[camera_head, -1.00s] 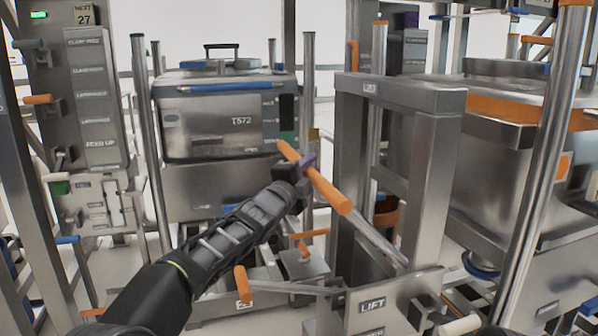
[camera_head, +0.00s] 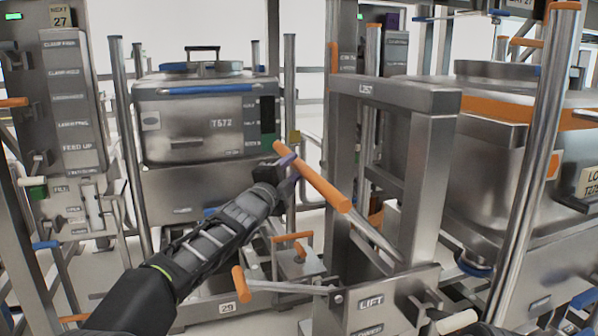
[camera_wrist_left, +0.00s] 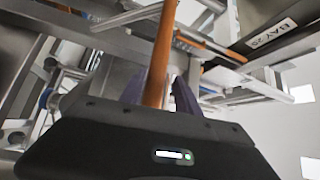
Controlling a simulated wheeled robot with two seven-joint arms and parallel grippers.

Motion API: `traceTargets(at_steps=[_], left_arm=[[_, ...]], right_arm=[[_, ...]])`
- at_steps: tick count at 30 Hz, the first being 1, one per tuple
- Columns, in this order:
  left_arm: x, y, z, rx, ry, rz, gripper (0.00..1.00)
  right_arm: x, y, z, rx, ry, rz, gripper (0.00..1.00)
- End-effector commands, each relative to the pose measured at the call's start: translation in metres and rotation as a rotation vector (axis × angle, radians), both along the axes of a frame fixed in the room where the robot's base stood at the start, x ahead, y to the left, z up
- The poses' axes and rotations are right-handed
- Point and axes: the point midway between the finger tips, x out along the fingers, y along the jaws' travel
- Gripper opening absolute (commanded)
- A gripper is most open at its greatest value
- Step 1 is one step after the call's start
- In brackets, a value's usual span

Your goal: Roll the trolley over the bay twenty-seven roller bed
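A grey steel lift frame marked L257 (camera_head: 415,97), seemingly the trolley, stands right of centre in the head view. Its base carries a plate marked LIFT (camera_head: 371,302). A lever with an orange grip (camera_head: 318,184) slopes from this base up to the left. My left gripper (camera_head: 287,165) is at the grip's upper end. In the left wrist view, the orange grip (camera_wrist_left: 158,70) runs between the purple fingers, which look closed on it. A sign reading NEXT 27 (camera_head: 59,16) is at upper left. I cannot single out the bay twenty-seven roller bed. My right gripper is out of view.
A steel bin marked T572 (camera_head: 190,125) stands behind my left arm. A larger tub with an orange band (camera_head: 495,107) stands at right, behind a steel post (camera_head: 535,140). A control panel (camera_head: 75,110) stands at left. Posts and rails leave little free room.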

Motion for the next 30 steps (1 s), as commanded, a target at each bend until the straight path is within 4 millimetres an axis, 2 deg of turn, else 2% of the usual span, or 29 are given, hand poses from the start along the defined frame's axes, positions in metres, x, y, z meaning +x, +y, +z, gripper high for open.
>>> traceTargets(at_steps=[3, 16, 21, 30], left_arm=[[-0.002, -0.004, 0.001, -0.001, -0.002, -0.007, 0.49], [-0.01, -0.004, -0.001, -0.002, -0.003, -0.013, 0.49], [-0.026, 0.007, -0.006, -0.001, -0.003, -0.011, 0.49], [-0.061, 0.03, -0.009, -0.001, -0.003, -0.008, 0.49]], right_arm=[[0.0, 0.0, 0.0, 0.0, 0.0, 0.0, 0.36], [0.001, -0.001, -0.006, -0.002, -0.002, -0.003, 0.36], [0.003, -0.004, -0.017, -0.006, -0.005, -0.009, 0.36], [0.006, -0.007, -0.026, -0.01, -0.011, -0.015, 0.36]])
